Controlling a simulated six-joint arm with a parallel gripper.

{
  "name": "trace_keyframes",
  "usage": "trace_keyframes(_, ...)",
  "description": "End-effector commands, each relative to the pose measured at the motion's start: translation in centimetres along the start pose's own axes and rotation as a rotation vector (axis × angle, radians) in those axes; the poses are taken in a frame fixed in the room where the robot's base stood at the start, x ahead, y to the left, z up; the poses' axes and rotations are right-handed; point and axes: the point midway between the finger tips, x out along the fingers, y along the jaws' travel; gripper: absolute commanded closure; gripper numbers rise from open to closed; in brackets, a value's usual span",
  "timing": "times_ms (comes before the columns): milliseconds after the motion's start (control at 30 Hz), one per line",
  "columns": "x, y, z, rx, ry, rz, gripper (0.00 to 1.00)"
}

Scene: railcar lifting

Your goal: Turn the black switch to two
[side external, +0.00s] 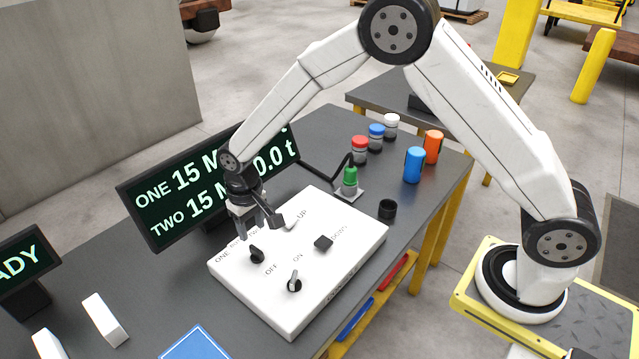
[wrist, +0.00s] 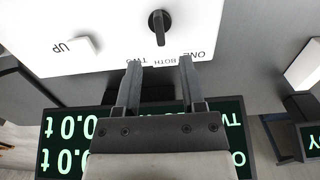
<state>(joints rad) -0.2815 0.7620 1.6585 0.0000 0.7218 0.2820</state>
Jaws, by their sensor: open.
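The black switch (side external: 257,254) stands on the white control box (side external: 335,275), by the ONE label at the box's back left. In the wrist view the switch (wrist: 159,27) has a narrow handle lying nearly upright in the picture. Upside-down TWO, BOTH and ONE labels are printed beside it, partly hidden by my fingers; which label the handle marks is not clear. My gripper (side external: 257,230) is open and empty, just behind and above the switch. In the wrist view its fingertips (wrist: 161,64) are apart, short of the switch and not around it.
The box also carries an OFF/ON knob (side external: 294,281), a white UP button (side external: 290,224) and a black DOWN button (side external: 323,242). A dark display (side external: 160,225) stands close behind my gripper. A green button (side external: 350,176) and several jars and cups stand farther right.

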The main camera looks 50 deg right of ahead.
Motion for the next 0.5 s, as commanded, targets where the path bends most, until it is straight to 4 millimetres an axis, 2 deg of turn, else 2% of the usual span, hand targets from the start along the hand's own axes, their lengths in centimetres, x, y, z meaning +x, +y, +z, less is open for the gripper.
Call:
trace_keyframes(267,1.1,0.0,0.1,0.0,-0.002,0.001,0.49)
trace_keyframes(500,3.6,0.0,0.0,-0.001,-0.001,0.0,0.49)
